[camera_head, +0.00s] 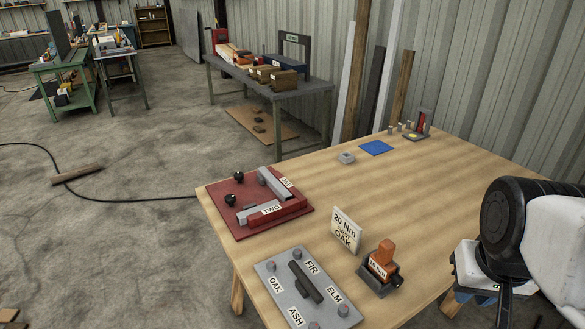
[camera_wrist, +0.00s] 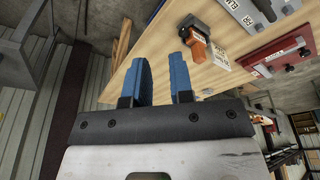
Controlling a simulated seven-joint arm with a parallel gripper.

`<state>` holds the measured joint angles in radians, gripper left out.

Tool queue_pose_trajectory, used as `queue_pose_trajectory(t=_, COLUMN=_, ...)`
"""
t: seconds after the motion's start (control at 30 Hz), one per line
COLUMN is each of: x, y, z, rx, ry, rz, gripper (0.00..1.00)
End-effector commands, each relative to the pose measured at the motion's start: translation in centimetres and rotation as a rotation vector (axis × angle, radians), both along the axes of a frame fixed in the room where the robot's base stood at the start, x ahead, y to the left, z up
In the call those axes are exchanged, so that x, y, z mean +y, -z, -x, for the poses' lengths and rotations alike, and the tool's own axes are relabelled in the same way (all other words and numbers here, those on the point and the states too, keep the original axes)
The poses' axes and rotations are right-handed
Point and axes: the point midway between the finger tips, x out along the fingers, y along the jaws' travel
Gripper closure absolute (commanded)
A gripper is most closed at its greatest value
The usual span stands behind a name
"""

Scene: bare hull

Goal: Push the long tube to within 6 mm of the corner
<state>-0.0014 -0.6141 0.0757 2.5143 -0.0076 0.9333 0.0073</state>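My gripper (camera_wrist: 163,62) shows two blue fingers set apart with nothing between them, above the wooden table. In the head view my arm is at the right edge and its fingers cannot be made out. I cannot identify a long tube in either view. A red board (camera_head: 243,225) at the table's left carries two long grey pieces, a rear one (camera_head: 273,184) and a front one (camera_head: 257,208), and black knobs; it also shows at the upper right of the wrist view (camera_wrist: 283,48). Which corner the task means is unclear.
A grey plate (camera_head: 282,272) with labelled bolts, an orange-topped tool (camera_head: 382,262) and a white sign (camera_head: 345,229) stand near the front. A blue square (camera_head: 376,147), a small grey block (camera_head: 346,158) and a small stand (camera_head: 417,134) are farther back. The table's middle is clear.

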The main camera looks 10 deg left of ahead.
Motion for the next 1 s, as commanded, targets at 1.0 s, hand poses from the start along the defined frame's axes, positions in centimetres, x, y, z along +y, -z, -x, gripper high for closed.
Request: queue_pose_trajectory(t=1.0, x=10.2, y=3.0, z=-22.2, rx=0.021, ry=-0.334, rz=-0.004, gripper=1.00)
